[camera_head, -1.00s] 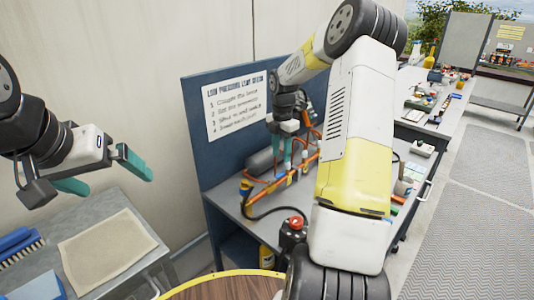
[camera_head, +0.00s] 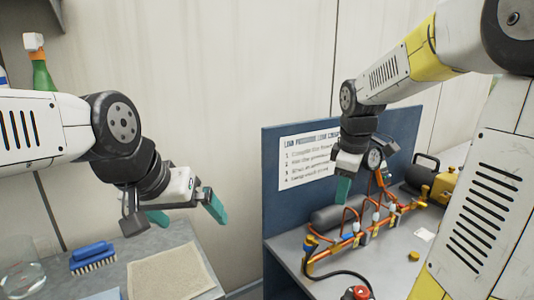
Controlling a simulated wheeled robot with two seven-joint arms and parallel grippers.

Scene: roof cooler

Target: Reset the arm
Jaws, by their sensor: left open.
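My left gripper (camera_head: 187,212) is at the left, with its two teal fingers spread apart and nothing between them. It hangs in the air above the grey side table (camera_head: 145,243). My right gripper (camera_head: 343,189) points down in front of the blue board, by the left part of the copper pipe rig (camera_head: 352,237). Its teal fingers overlap in this view, so I cannot tell their gap or whether they touch the rig. My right arm fills the right side of the picture.
The blue board (camera_head: 275,215) carries a printed sign (camera_head: 309,160). A grey cylinder (camera_head: 335,217), a pressure gauge (camera_head: 375,158) and a red knob (camera_head: 357,292) are on the bench. A blue brush (camera_head: 93,256), a tan cloth (camera_head: 170,272) and a glass jar (camera_head: 20,277) occupy the side table.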

